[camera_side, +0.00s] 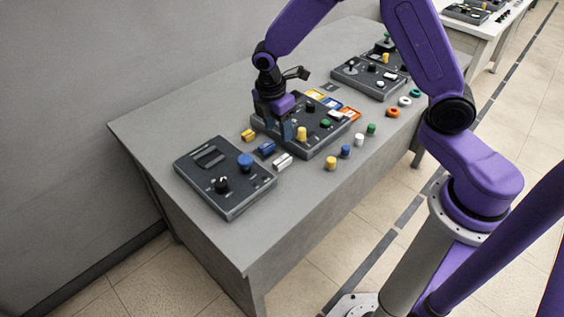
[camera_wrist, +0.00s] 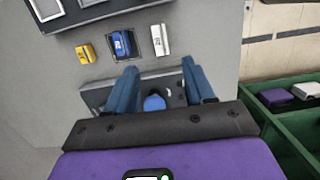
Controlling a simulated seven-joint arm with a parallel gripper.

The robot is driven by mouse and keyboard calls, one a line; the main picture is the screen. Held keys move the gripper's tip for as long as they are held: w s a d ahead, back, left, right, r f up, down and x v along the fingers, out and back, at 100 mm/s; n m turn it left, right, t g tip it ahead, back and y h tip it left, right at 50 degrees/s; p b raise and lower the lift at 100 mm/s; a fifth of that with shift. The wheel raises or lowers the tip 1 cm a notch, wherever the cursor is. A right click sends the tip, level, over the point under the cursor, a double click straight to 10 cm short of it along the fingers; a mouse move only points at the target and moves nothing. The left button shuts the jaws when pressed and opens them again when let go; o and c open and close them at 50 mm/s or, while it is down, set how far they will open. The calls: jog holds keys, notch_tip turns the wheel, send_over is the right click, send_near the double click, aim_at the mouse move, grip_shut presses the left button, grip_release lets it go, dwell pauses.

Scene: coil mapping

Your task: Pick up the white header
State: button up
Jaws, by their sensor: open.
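The white header (camera_side: 282,161) is a small white block lying on the table, the nearest of three headers in a row between two dark panels. In the wrist view the white header (camera_wrist: 160,40) lies at the right end of the row, beyond my fingertips. My gripper (camera_side: 271,122) is over the middle panel, to the upper left of the white header in the side view. In the wrist view my gripper (camera_wrist: 161,82) has its two fingers apart with no header between them. A blue knob shows between the fingers, lower down.
The blue header (camera_side: 265,148) and yellow header (camera_side: 248,135) lie beside the white one. The left panel (camera_side: 235,205) and middle panel (camera_side: 318,148) carry raised knobs. Small coloured cylinders stand along the table's right edge. A green bin (camera_wrist: 288,122) shows at the wrist view's right.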

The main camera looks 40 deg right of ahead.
send_over(282, 160)
jog(key=f, duration=0.6)
jog(key=shift+a+f, duration=0.25)
jog(key=shift+d+f, duration=0.15)
jog(key=shift+f, duration=2.65)
grip_shut()
